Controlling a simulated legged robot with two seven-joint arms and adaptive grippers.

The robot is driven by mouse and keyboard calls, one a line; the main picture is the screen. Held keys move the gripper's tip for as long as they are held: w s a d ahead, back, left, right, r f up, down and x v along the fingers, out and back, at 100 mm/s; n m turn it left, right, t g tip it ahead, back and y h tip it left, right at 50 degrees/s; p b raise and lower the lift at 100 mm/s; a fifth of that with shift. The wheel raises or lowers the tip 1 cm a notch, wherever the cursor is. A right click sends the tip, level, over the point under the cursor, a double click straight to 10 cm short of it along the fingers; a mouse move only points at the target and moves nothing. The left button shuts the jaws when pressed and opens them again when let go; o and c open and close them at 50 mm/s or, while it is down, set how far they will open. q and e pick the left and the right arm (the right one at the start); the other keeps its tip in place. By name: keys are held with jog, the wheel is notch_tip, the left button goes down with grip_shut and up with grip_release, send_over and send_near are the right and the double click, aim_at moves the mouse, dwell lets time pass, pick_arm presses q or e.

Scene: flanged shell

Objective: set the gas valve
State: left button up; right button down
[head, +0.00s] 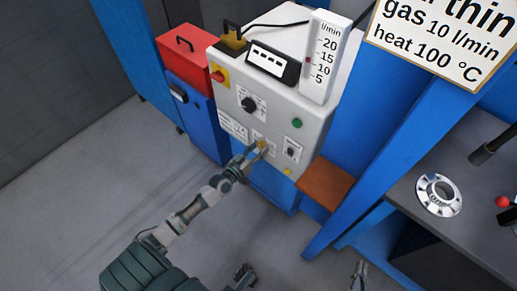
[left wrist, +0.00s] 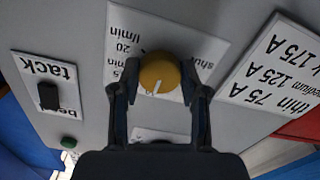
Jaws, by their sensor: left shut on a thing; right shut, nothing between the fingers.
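The gas valve is a round yellow knob (left wrist: 160,74) on a white label plate on the machine's grey front panel. It also shows in the head view (head: 262,145). My left gripper (left wrist: 158,92) is shut on the knob, one finger on each side. The knob's white pointer line points down in the left wrist view. The upside-down plate reads "l/min", "20" and "shut". The flow gauge (head: 322,58) on top has a small red float between the 10 and 15 marks. A sign (head: 440,40) reads gas 10 l/min. My right gripper (head: 360,272) is shut and empty, low in the head view.
A tack switch (left wrist: 48,96) and a current label plate (left wrist: 285,68) flank the knob. A brown shelf (head: 326,184) juts out below right. A blue post (head: 365,150) and a grey bench with a metal flange (head: 439,194) stand at the right. The floor at left is free.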

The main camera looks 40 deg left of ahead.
pick_arm(q)
jog(key=o, duration=1.1)
jog(key=shift+a, duration=0.15)
jog(key=shift+o, duration=0.2)
jog(key=s+a, duration=0.1)
jog(key=s, duration=1.1)
